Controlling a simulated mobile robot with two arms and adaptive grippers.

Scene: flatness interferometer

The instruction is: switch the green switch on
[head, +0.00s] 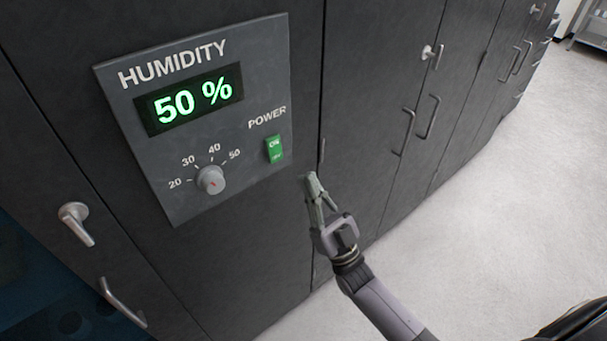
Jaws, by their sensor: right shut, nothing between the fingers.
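The green switch (274,150) sits under the word POWER at the right side of a grey humidity panel (190,120). Its upper part is marked ON; which half is pressed in is too small to tell. The display (190,99) is lit and reads 50 %. My right gripper (312,178) is shut and empty. In the picture its fingertips are to the right of and below the switch, just past the panel's edge, and apart from the switch. My left gripper is not in view.
A round knob (211,180) with a scale is at the panel's lower left. A lever handle (76,222) and a bar handle (122,303) are on the dark cabinet at left. More cabinet handles (428,117) stick out at right. The pale floor (500,210) at right is clear.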

